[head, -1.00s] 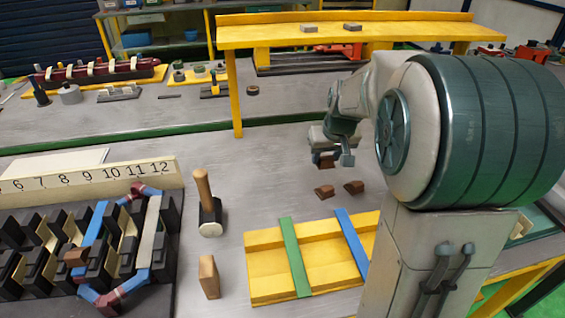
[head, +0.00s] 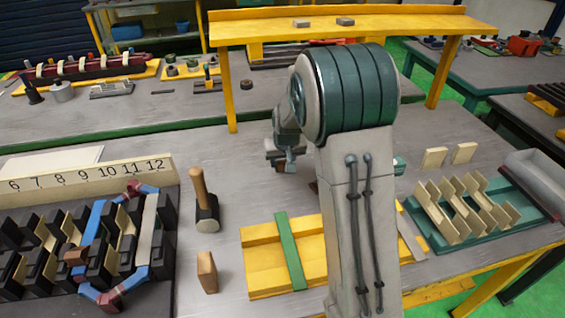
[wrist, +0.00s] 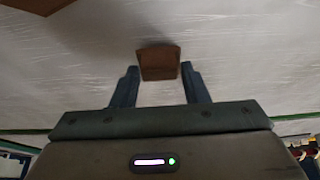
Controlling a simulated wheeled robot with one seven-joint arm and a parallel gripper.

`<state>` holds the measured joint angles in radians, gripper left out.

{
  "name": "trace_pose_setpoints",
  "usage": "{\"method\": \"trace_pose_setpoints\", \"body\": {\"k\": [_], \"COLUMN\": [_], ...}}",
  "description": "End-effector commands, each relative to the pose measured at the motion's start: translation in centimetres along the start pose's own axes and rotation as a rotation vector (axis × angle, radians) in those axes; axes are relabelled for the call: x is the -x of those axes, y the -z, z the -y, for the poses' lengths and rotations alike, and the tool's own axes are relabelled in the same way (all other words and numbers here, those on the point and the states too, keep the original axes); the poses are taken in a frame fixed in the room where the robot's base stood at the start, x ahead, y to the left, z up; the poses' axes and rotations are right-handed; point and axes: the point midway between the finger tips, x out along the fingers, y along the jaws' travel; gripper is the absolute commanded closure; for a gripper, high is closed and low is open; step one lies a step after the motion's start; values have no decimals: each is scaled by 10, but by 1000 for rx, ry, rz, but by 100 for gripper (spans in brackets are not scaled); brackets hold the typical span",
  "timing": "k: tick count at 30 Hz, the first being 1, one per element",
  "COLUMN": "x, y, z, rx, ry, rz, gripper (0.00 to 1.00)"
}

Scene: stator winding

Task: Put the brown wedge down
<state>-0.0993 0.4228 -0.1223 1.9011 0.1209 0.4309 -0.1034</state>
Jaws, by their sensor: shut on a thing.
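The brown wedge (wrist: 158,64) shows in the wrist view between the two blue-grey fingertips of my gripper (wrist: 159,74). My gripper is shut on it. In the head view my gripper (head: 284,157) is at the bench's middle, behind the yellow fixture, with the wedge (head: 290,167) small and dark at its tips. I cannot tell whether the wedge touches the bench. Another brown piece (head: 313,187) lies on the bench, partly hidden by my arm. A brown piece (wrist: 38,4) also shows at the top left of the wrist view.
A hammer (head: 206,205) and a wooden block (head: 207,272) stand at left, beside the slotted black stator (head: 165,215). The yellow fixture (head: 262,258) with a green strip (head: 291,255) lies in front. A teal tray (head: 490,222) is at right.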

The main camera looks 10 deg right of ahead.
Motion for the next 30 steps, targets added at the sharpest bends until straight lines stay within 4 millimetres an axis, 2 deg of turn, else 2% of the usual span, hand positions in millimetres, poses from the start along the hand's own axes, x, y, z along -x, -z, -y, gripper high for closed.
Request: {"method": "trace_pose_setpoints", "body": {"k": [3, 15, 16, 18, 30], "x": [-12, -19, -18, -17, -12], "y": [-5, -8, -8, -7, -5], "z": [0, 0, 0, 0, 0], "rx": [-1, -1, -1, -1, -1], "ry": [0, 0, 0, 0, 0], "rz": [1, -1, -1, -1, -1], "gripper": [82, 82, 56, 37, 37]}}
